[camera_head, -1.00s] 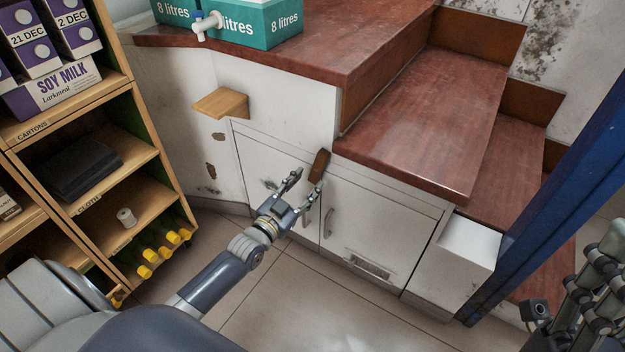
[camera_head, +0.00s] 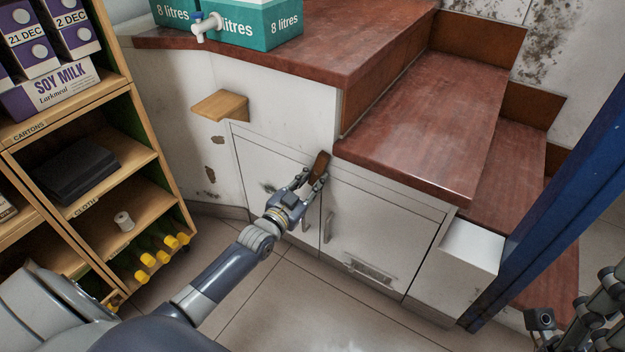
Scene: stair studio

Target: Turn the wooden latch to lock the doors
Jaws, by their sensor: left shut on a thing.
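The wooden latch (camera_head: 320,166) is a small dark brown bar at the top of the gap between two white cabinet doors. It stands near upright, leaning a little to the right at its top. The left door (camera_head: 272,180) and the right door (camera_head: 378,234) look closed, each with a metal handle. My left gripper (camera_head: 311,180) is shut on the lower end of the latch, and its fingers hide that end. My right gripper (camera_head: 592,318) shows only in part at the lower right edge, away from the doors; its fingertips cannot be made out.
Red-brown steps (camera_head: 425,125) overhang the doors at the right. A small wooden ledge (camera_head: 221,105) sticks out of the wall at upper left. A wooden shelf unit (camera_head: 150,155) stands at left. A blue post (camera_head: 545,215) rises at right. The tiled floor (camera_head: 290,315) is clear.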

